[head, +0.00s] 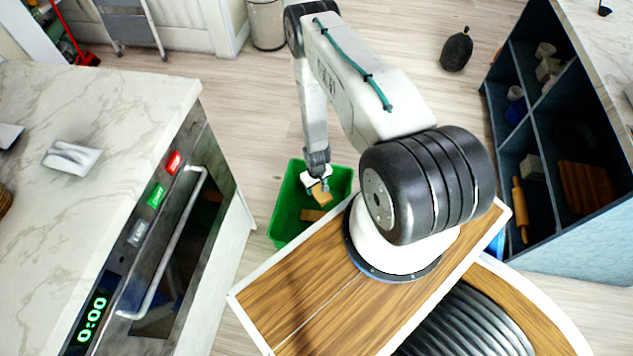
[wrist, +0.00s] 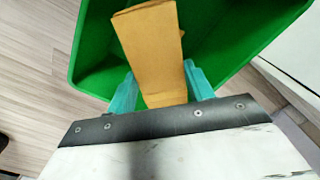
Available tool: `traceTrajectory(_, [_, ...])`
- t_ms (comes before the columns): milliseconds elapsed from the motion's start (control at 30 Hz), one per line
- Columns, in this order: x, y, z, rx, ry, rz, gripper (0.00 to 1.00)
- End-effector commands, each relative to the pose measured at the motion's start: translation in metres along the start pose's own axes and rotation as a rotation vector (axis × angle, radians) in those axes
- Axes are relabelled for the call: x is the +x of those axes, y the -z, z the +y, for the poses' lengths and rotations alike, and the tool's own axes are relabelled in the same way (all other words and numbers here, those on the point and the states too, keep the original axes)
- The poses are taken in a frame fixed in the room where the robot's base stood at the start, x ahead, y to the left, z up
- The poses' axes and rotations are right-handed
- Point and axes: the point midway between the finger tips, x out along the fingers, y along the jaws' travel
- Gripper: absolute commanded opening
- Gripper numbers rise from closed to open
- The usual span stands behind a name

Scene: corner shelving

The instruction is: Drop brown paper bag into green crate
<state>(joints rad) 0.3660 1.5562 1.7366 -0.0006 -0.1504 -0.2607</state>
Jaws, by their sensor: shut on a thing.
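The brown paper bag (head: 321,197) is held in my gripper (head: 325,185) over the green crate (head: 285,212), which stands on the floor beside my base. In the wrist view the bag (wrist: 150,45) sits between the two teal fingertips of my gripper (wrist: 162,91), which is shut on it. The green crate (wrist: 232,38) lies behind and below the bag there. Another small brown piece (head: 312,214) shows inside the crate in the head view; I cannot tell what it is.
A marble-topped counter with an oven (head: 170,235) stands left of the crate. A dark blue shelf unit (head: 545,120) stands at the right. A dark bag-like object (head: 457,50) lies on the floor, and a bin (head: 267,25) stands at the back. Floor behind the crate is clear.

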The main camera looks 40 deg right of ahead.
Motion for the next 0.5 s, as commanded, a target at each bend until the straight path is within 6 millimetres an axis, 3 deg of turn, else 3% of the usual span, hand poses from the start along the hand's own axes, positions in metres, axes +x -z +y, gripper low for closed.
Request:
traceTrajectory(200, [0.02,0.0,0.0,0.0,0.0,0.0,0.3])
traceTrajectory(500, [0.025,0.001,0.0,0.0,0.0,0.001,0.3])
